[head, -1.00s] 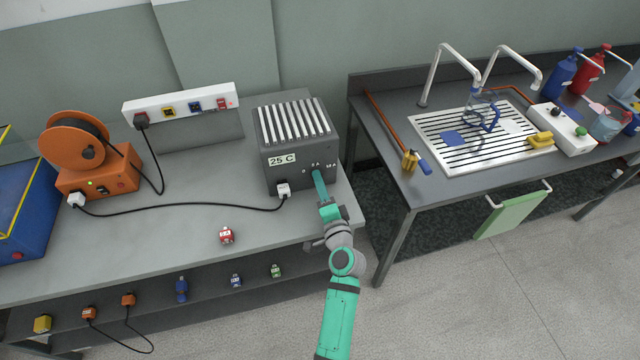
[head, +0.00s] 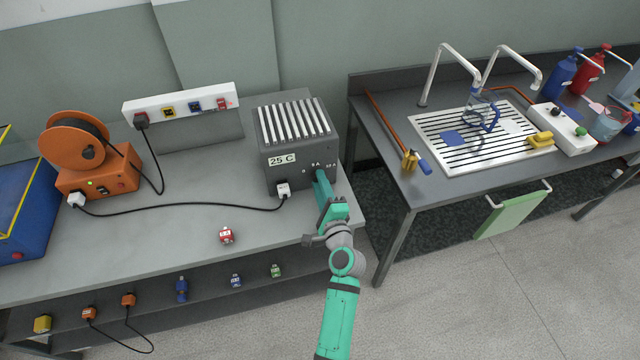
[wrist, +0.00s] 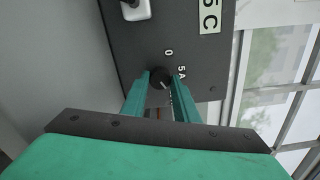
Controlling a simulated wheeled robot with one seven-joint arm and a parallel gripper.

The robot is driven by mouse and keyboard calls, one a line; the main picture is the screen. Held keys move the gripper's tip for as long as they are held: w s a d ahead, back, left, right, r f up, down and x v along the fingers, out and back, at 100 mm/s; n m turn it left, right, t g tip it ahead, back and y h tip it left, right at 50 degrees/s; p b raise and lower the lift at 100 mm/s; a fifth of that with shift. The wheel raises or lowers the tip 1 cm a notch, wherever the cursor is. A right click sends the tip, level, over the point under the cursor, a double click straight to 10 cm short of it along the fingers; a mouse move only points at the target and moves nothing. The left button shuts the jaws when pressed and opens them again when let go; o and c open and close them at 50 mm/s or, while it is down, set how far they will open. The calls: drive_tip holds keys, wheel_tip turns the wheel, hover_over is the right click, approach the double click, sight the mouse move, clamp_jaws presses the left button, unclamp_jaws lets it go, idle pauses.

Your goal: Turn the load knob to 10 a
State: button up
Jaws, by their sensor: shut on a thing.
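The load box (head: 285,163) is a dark grey case with a white slatted top and a "25 C" label, standing at the right end of the left bench. Its black load knob (wrist: 160,77) shows in the wrist view, between my fingertips. The marks "0" and "5A" show around it; a further mark is partly hidden by my finger. A pale line on the knob points toward the lower right, below the 5A mark. My gripper (wrist: 160,84) is shut on the knob. In the head view my gripper (head: 321,184) is at the box's front face and hides the knob.
A white plug (head: 283,190) sits in the box's front, its black cable running left to an orange reel unit (head: 98,170). A red plug (head: 226,236) lies near the bench's front edge. A gap separates this bench from the sink bench (head: 400,185).

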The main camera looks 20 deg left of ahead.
drive_tip(key=shift+d, duration=0.1)
drive_tip(key=o, duration=1.1)
drive_tip(key=shift+c, duration=0.2)
drive_tip(key=v, duration=1)
drive_tip(key=shift+s+d, duration=0.25)
drive_tip(key=shift+s, duration=0.1)
